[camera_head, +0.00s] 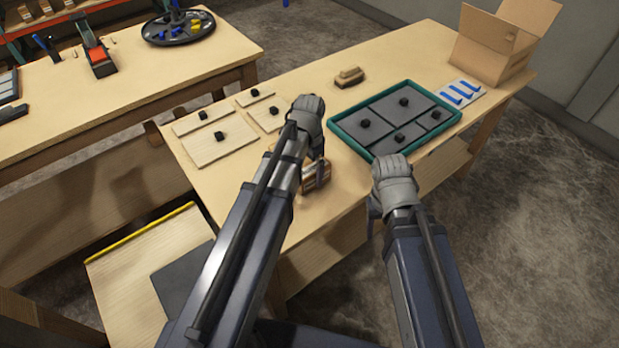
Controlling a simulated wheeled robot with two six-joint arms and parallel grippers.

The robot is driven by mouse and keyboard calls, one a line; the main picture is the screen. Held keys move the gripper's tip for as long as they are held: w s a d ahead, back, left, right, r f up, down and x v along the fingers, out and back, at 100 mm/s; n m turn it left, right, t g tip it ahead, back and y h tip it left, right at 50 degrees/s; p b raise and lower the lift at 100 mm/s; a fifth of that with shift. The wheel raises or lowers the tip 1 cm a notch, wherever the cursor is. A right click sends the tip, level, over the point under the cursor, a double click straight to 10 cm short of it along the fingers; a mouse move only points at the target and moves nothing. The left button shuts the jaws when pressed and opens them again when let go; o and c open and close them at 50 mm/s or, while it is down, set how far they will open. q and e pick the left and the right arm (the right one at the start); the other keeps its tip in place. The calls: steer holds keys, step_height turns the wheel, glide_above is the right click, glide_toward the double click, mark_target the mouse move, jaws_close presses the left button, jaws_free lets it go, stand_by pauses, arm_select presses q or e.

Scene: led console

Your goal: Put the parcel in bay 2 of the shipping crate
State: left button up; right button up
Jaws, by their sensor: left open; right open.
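The teal-rimmed shipping crate (342,140) lies on the wooden table, right of centre. Its inside shows several dark grey panels, each with a black knob; no bay numbers are readable. A small brown, light-banded box, which looks like the parcel (318,178), sits near the table's front edge, partly hidden by my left gripper and arm. My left gripper (314,145) is open, just above and beside this box; I cannot tell whether they touch. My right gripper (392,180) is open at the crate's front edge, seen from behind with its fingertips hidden.
Several pale wooden panels with black knobs (220,135) lie at the table's left. A brown block (349,76) lies behind the crate. A second table (140,85) is at left.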

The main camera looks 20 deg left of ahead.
mark_target(309, 165)
arm_select(q)
steer(key=shift+f+b, duration=0.4)
steer(key=shift+f, duration=0.45)
arm_select(e)
steer(key=shift+f, duration=0.8)
arm_select(q)
steer(key=shift+r, duration=0.1)
steer(key=shift+c, duration=0.4)
jaws_close()
step_height(309, 165, up, 10)
steer(key=p, duration=1)
arm_select(e)
step_height(309, 165, up, 10)
